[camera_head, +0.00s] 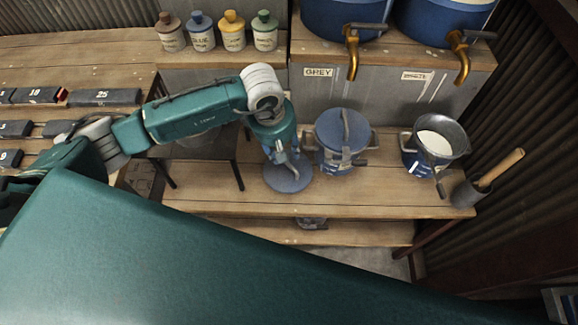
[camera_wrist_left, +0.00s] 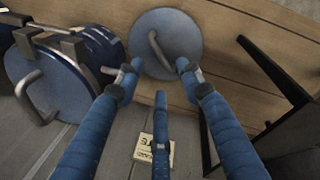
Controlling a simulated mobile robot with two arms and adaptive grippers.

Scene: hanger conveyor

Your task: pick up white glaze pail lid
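A round blue-grey lid (camera_head: 290,183) lies flat on the wooden bench, below my left gripper (camera_head: 286,158). In the left wrist view the lid (camera_wrist_left: 182,32) shows a raised metal loop handle (camera_wrist_left: 155,48) near its middle. My left gripper (camera_wrist_left: 158,78) is open, its blue fingers spread on either side with the handle just beyond the tips. I see nothing held, and contact with the lid cannot be told. An open blue pail (camera_head: 411,160) with white glaze under a grey sieve or bowl (camera_head: 455,135) stands to the right. My right gripper is not in view.
A lidded blue pail (camera_head: 342,135) with clamps stands close right of the loose lid; it also shows in the left wrist view (camera_wrist_left: 40,75). Taps (camera_head: 352,52) overhang behind. The bench front is clear.

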